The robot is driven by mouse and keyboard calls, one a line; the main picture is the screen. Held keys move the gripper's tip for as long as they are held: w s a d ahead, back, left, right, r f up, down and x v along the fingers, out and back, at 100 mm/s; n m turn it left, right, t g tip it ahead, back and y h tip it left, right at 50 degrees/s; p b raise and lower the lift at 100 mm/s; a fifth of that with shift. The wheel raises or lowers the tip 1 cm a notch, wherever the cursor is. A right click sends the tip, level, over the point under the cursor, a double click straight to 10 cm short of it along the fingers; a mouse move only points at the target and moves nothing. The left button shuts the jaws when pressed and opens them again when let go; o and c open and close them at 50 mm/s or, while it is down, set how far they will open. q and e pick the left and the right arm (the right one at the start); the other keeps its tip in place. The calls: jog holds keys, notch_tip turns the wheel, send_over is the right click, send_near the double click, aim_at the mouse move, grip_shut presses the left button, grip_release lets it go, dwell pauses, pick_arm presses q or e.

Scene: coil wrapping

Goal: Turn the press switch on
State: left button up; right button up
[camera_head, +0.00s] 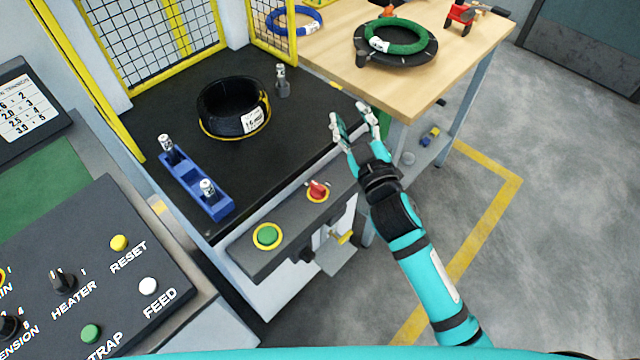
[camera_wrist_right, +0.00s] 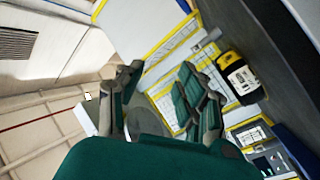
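The press front panel (camera_head: 290,228) carries a red switch (camera_head: 317,190) on a yellow ring and a green button (camera_head: 267,236) on a yellow ring. I cannot tell from the red switch's handle whether it is on or off. My right gripper (camera_head: 352,112) is open and empty, above and to the right of the red switch, near the right edge of the black press table (camera_head: 290,130). Its spread fingers also show in the right wrist view (camera_wrist_right: 160,95). My left gripper is not in view.
A black coil (camera_head: 232,108) sits on the press table beside a blue fixture (camera_head: 196,182). A wooden table (camera_head: 420,85) with a green coil (camera_head: 398,37) stands at the right. A control console (camera_head: 90,270) is at lower left. Yellow mesh guards (camera_head: 150,35) stand behind.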

jog(key=s+a+r+n+g+y, duration=0.4)
jog(key=a+r+n+g+y, duration=0.1)
jog(key=a+r+n+y, duration=1)
jog(key=s+a+n+g, duration=0.8)
jog(key=n+g, duration=0.6)
jog(key=n, duration=0.1)
jog(key=n+h, duration=0.6)
jog(key=h, duration=1.4)
send_near(320, 187)
jog(key=shift+t, duration=0.4)
jog(key=f, duration=0.3)
jog(key=f+p, duration=0.1)
jog(key=f, duration=0.5)
jog(key=shift+s+d+f+p, duration=0.1)
jog(key=shift+s+f+p, duration=0.05)
jog(key=shift+s+p, duration=0.25)
jog(key=shift+c, duration=0.4)
